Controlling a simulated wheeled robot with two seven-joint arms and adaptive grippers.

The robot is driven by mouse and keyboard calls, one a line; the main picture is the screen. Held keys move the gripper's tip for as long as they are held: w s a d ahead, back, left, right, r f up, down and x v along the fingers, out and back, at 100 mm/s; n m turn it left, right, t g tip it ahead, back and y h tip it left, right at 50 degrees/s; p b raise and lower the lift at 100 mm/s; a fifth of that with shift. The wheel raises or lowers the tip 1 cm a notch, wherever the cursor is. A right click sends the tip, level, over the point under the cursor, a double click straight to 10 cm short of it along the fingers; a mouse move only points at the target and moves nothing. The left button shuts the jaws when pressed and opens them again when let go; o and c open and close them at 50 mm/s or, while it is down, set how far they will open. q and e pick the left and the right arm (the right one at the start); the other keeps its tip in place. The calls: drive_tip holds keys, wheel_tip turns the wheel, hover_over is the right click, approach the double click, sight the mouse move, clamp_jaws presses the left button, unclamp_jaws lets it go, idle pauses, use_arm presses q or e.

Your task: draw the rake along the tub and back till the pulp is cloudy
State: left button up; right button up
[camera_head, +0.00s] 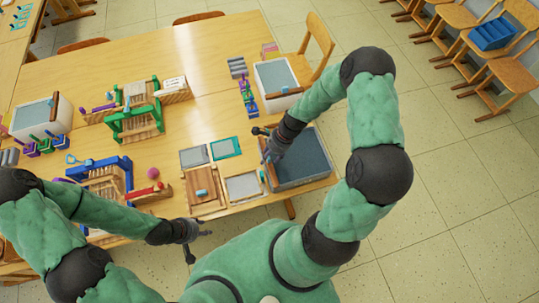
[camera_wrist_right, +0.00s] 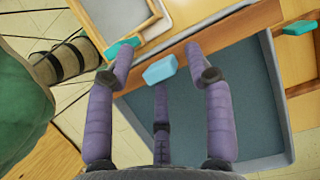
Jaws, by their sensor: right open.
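In the right wrist view the tub's inside (camera_wrist_right: 258,100) fills the right and lower part. My right gripper (camera_head: 267,150) is over the tub's left wall, its fingers open. A light blue block (camera_wrist_right: 160,70) shows between its fingertips, near the wooden wall; it may be the rake's handle, but no rake head is clear. Nothing is held. My left gripper (camera_head: 200,240) is open and empty, off the table's front edge.
Left of the tub lie a framed screen (camera_head: 243,187), a wooden board (camera_head: 202,200), a grey sheet (camera_head: 194,156) and a green-edged frame (camera_head: 226,148). A white tub (camera_head: 278,76) stands behind. Coloured racks fill the left; chairs stand at the right.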

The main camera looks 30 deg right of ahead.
clamp_jaws()
drive_tip(key=s+d, duration=0.2)
drive_tip(key=d, duration=0.9)
drive_tip(key=s+d+b, duration=0.1)
drive_tip(key=s+d, duration=0.2)
drive_tip(key=d, duration=0.8)
drive_tip(key=shift+s+b, duration=0.2)
drive_tip(key=shift+b, duration=0.1)
unclamp_jaws()
drive_tip(key=shift+d, duration=0.1)
drive_tip(key=v, duration=1.2)
